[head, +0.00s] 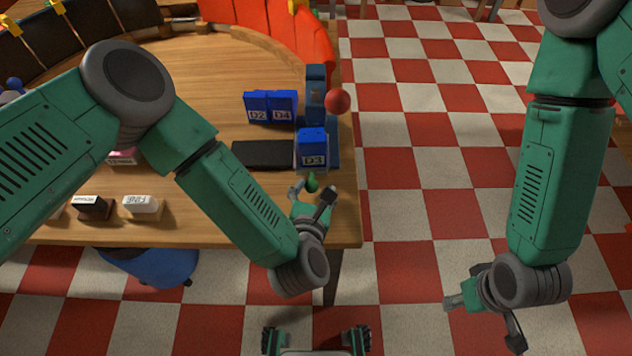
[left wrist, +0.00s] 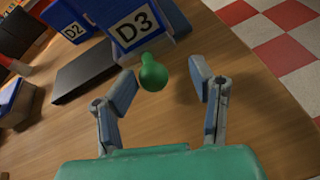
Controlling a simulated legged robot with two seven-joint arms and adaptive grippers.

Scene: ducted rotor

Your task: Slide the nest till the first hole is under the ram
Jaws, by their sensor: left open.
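A blue press (head: 316,92) with a red ball (head: 337,100) stands near the table's right edge. A blue D3 block (head: 312,146) is in front of it; it shows large in the left wrist view (left wrist: 137,26). A green knob (head: 312,182) sticks out on the near side of the D3 block and also shows in the left wrist view (left wrist: 153,74). I cannot make out the nest, its first hole or the ram's tip. My left gripper (head: 312,194) is open, its fingers on either side of the knob and apart from it. My right gripper (head: 485,322) is open and empty over the floor.
A flat black plate (head: 262,155) lies left of the D3 block. Blue D2 (head: 258,107) and D4 (head: 283,106) blocks stand behind it. Small dark and white labelled blocks (head: 142,205) lie at the front left. The table's right edge is close to the press.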

